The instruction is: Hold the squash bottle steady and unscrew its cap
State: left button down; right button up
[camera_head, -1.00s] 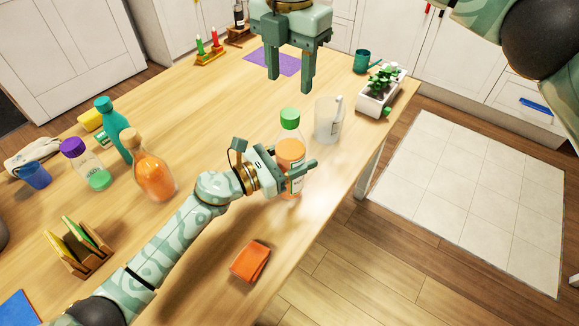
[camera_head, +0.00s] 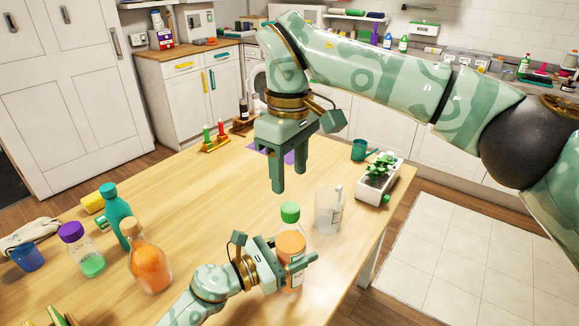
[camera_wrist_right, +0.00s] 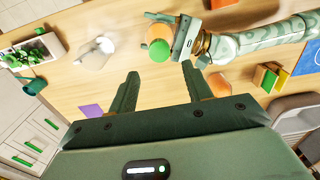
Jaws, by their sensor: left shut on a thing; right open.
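The squash bottle (camera_head: 291,246) is clear with orange squash inside and a green cap (camera_head: 290,211) on top. It stands upright near the table's right edge. My left gripper (camera_head: 303,266) is shut on its body from the left. My right gripper (camera_head: 288,182) is open and empty, pointing down, a little above and behind the cap in the head view. In the right wrist view the green cap (camera_wrist_right: 159,50) shows beyond the open fingers (camera_wrist_right: 158,85), with nothing between them. Part of the bottle's lower body is hidden by the left fingers.
A clear jug (camera_head: 328,210) stands close to the right of the bottle. An orange-filled bottle (camera_head: 150,268), teal bottle (camera_head: 113,214) and purple-capped bottle (camera_head: 83,252) stand left. The middle tabletop is clear.

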aim_at(290, 207)
notch_tip(290, 207, down, 8)
jog(key=shift+r, duration=0.1)
dwell(0.4)
